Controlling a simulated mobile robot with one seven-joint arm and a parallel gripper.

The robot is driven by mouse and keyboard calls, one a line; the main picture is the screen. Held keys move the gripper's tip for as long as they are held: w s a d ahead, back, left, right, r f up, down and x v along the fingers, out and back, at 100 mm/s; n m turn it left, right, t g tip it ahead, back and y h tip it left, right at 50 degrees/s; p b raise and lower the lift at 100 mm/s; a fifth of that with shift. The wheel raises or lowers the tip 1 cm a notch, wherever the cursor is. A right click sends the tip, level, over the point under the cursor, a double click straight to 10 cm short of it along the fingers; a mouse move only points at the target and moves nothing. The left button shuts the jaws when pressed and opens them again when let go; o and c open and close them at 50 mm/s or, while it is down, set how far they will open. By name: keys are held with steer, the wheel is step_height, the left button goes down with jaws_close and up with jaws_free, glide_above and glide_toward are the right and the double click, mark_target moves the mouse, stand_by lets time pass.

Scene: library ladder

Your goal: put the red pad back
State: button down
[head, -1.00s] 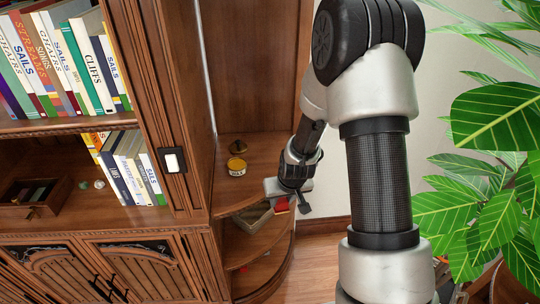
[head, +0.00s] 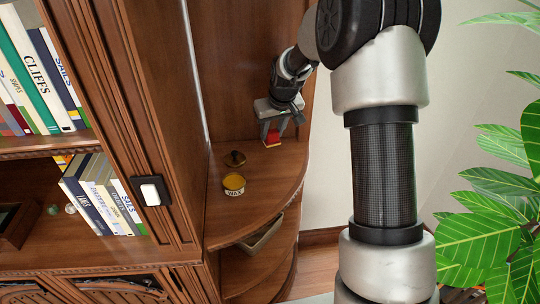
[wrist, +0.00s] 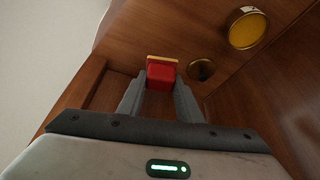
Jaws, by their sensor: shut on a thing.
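The red pad (head: 271,139) has a tan edge and is between the fingertips of my gripper (head: 280,128). In the wrist view the red pad (wrist: 161,76) sits between the two grey fingers of my gripper (wrist: 160,88), which are shut on its sides. The gripper points down over the back right part of the rounded corner shelf (head: 270,188). I cannot tell whether the pad touches the shelf. The yellow wax tin (head: 234,186) stands nearer the front, with a dark brass lid (head: 235,158) lying behind it.
A tray (head: 262,236) is partly visible on the level below. The cabinet's side panel with a white switch (head: 149,192) and books (head: 105,192) are at left. A leafy plant (head: 500,210) fills the right. The front right of the shelf is clear.

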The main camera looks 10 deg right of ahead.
step_height(320, 180, down, 9)
steer(key=shift+s+f, duration=0.1)
steer(key=shift+s, duration=0.05)
stand_by(0.4)
steer(key=c, duration=1.3)
jaws_free()
steer(key=shift+o, duration=0.2)
